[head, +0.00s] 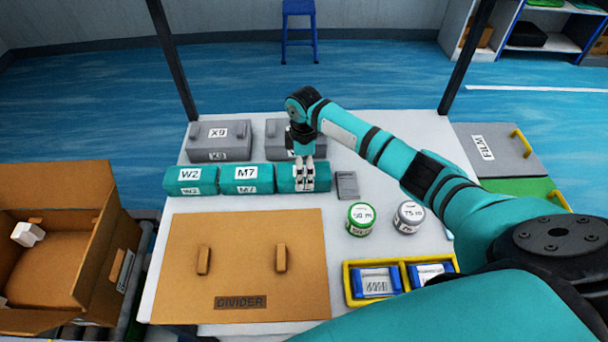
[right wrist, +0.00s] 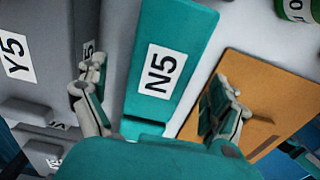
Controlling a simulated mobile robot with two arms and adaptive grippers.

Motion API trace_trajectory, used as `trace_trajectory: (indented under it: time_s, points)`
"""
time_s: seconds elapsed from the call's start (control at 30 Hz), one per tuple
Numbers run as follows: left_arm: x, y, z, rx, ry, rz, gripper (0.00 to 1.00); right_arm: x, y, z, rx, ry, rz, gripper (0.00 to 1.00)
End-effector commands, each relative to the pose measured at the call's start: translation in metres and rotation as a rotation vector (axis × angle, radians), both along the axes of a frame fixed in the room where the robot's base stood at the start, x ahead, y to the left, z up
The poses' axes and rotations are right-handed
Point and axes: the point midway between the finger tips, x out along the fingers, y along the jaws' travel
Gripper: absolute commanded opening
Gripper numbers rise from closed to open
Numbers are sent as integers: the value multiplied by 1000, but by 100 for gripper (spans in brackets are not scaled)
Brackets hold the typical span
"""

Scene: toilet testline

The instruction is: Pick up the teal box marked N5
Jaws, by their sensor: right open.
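The teal box marked N5 (right wrist: 158,72) lies between the two fingers of my right gripper (right wrist: 158,98) in the right wrist view. In the head view this box (head: 287,181) is the rightmost of the teal row, and my right gripper (head: 305,178) points down over it, hiding much of its label. The fingers are open, one on each side of the box, with gaps visible in the wrist view. I cannot tell how far down the fingertips reach. My left gripper is out of view.
Teal boxes M7 (head: 247,174) and W2 (head: 190,175) stand left of N5. A small grey block (head: 347,186) sits right. The divider board (head: 240,255) and two round tins (head: 361,219) are nearer.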

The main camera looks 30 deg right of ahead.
Motion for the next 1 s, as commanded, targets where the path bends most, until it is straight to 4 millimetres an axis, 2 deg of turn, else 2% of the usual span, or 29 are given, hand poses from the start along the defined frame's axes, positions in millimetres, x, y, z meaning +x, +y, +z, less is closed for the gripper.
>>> trace_trajectory:
  time_s: [0.03, 0.2, 0.47, 1.0]
  points:
    - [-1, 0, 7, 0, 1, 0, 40, -2, 1, -6, 0, 4, 0, 96]
    - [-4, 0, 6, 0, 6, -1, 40, -1, 0, -25, 0, 1, -1, 96]
    - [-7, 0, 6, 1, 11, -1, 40, -1, 0, -28, -1, 0, 0, 96]
    - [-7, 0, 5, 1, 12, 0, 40, -1, 0, -27, -1, 0, -1, 26]
